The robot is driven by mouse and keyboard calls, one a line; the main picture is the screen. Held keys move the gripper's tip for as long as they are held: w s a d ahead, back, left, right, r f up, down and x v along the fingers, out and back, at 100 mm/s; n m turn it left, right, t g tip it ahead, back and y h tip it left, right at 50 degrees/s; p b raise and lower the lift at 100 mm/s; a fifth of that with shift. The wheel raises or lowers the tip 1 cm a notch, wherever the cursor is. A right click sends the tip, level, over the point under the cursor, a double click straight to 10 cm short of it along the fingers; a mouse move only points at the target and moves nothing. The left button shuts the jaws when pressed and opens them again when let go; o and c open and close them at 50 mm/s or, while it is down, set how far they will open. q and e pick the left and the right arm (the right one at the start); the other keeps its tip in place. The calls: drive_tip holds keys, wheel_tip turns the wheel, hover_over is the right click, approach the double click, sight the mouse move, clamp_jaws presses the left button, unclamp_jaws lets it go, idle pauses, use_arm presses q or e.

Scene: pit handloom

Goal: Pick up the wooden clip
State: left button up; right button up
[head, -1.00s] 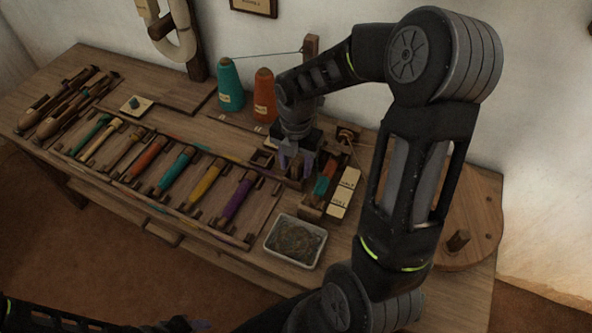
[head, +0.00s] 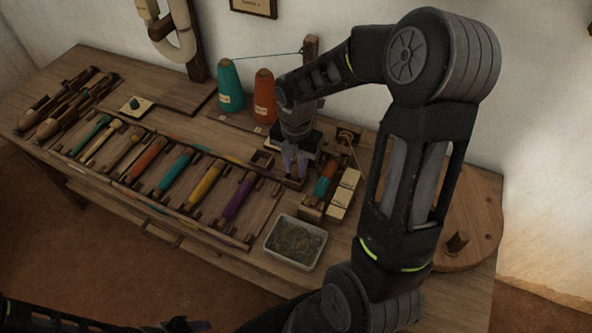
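My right gripper (head: 294,172) points down over the small wooden compartments at the right end of the bobbin rack. Its two greyish-purple fingers are close together, with a narrow gap between them. I cannot make out the wooden clip; the fingers and the wrist cover the spot beneath them, so I cannot tell whether they hold it. My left gripper (head: 186,324) shows only as a dark shape at the bottom edge, away from the bench.
The rack (head: 190,218) holds several coloured bobbins. A tray of dark contents (head: 294,242), a wooden holder with a teal and red bobbin (head: 323,187) and pale labelled blocks (head: 343,193) are close to the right gripper. A teal cone (head: 230,84) and an orange cone (head: 264,96) stand behind.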

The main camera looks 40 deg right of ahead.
sight(296, 164)
clamp_jaws()
wheel_tip(296, 164, up, 10)
drive_tip(key=shift+r+p, duration=0.1)
drive_tip(key=shift+p, duration=0.45)
use_arm(q)
drive_tip(key=shift+r, duration=0.55)
drive_tip(key=shift+r, duration=0.1)
